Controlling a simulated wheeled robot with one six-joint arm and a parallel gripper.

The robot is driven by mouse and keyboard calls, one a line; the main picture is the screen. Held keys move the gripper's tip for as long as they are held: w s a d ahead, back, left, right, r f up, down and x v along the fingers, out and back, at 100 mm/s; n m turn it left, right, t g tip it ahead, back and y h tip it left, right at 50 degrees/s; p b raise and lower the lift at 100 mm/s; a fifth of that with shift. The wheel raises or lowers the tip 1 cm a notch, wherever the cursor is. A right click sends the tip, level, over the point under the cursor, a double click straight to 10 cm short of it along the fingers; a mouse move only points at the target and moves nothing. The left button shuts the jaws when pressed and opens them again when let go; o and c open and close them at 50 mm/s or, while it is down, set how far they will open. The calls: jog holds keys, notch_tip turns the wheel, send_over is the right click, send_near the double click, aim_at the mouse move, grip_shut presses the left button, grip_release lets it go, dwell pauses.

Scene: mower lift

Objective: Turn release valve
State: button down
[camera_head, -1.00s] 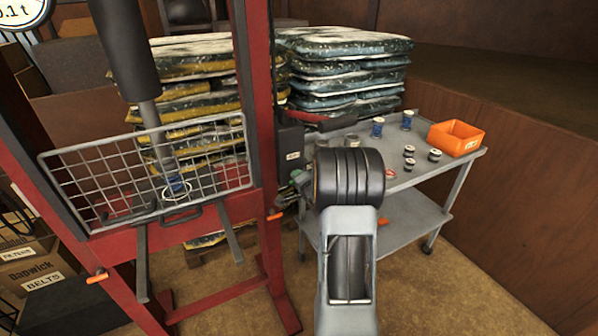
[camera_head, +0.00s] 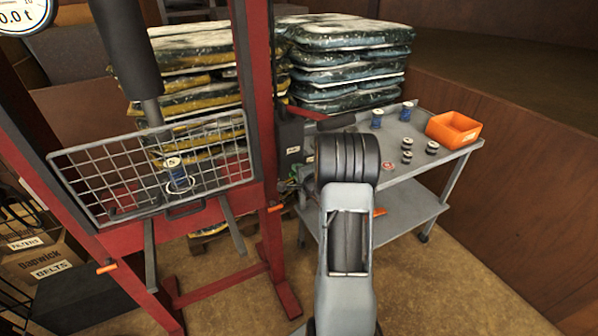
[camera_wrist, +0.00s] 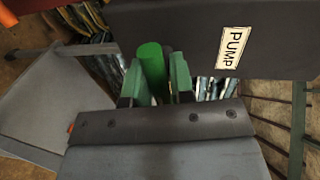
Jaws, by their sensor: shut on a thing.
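The release valve (camera_wrist: 152,70) is a green cylindrical knob beside the black pump box (camera_wrist: 225,38), which carries a PUMP label. In the wrist view my gripper (camera_wrist: 154,88) is shut on the valve, one finger on each side of it. In the head view the pump box (camera_head: 290,136) sits on the red press frame's right post (camera_head: 262,110), and my own arm hides most of the gripper and the valve. The gauge (camera_head: 22,14) at top left reads 0.0 t. The press ram (camera_head: 152,112) ends above a blue-and-white part (camera_head: 174,172), with a gap between.
A wire mesh guard (camera_head: 110,185) covers the press front. A grey cart (camera_head: 410,182) stands close on the right, with an orange bin (camera_head: 454,131) and several small cylinders. Stacked bags (camera_head: 345,60) are behind. Open floor (camera_head: 470,265) lies at front right.

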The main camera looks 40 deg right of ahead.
jog(key=c, duration=1)
grip_release()
jog(key=v, duration=1.3)
jog(key=shift+s, duration=0.4)
jog(key=shift+r, duration=0.1)
